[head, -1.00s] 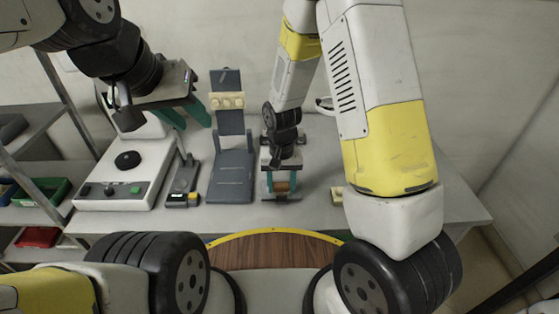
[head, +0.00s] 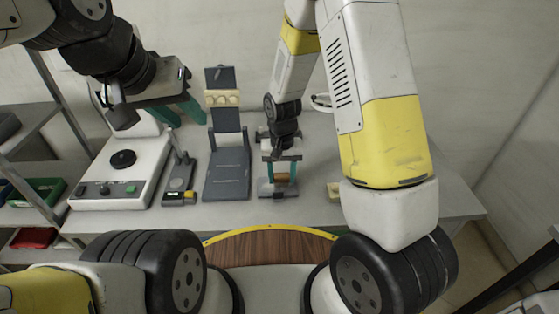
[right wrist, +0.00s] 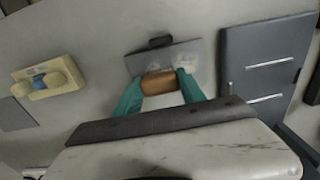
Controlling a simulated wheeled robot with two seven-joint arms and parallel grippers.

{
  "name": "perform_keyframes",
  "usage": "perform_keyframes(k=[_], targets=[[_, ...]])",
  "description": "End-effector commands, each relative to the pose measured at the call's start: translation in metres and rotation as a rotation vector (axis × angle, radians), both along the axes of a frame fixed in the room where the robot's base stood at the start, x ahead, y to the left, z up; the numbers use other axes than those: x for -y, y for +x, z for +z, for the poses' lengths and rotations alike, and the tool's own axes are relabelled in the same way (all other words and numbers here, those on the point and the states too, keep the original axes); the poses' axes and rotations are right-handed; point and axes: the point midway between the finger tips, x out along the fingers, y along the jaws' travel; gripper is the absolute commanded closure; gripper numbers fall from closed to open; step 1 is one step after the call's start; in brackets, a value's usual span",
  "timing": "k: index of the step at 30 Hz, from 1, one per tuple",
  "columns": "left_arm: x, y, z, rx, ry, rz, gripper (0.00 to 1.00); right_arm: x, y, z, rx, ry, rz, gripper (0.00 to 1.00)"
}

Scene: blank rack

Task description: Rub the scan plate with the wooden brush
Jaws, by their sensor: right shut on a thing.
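The wooden brush (head: 283,178), a small brown block, is held between the teal fingers of my right gripper (head: 282,170). In the right wrist view, the brush (right wrist: 158,84) sits between the two fingertips (right wrist: 158,88). A small grey plate (head: 264,189), apparently the scan plate, lies right under the brush. In the right wrist view, pale smudges show on this plate (right wrist: 178,56), beside the brush. I cannot tell whether brush and plate touch. My left gripper (head: 180,112) is open and empty, its teal fingers apart above the bench at the left.
A white device with a black disc (head: 122,160) stands at the left. A small grey stand (head: 180,180) and a dark grey hinged device (head: 228,172) are left of the plate. A cream block (head: 333,190) lies right of it. The bench (head: 440,205) is clear at far right.

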Motion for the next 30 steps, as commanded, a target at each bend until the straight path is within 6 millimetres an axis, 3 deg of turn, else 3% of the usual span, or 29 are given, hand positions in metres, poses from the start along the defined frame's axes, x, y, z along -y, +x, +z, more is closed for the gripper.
perform_keyframes(k=[16, 30], targets=[[0.000, 0.000, 0.000, 0.000, 0.000, 0.000, 0.64, -0.001, 0.035, -0.001, 0.001, 0.001, 0.000, 0.86], [0.000, 0.000, 0.000, 0.000, 0.000, 0.000, 0.64, 0.013, 0.035, 0.000, 0.000, 0.000, 0.001, 0.86]])
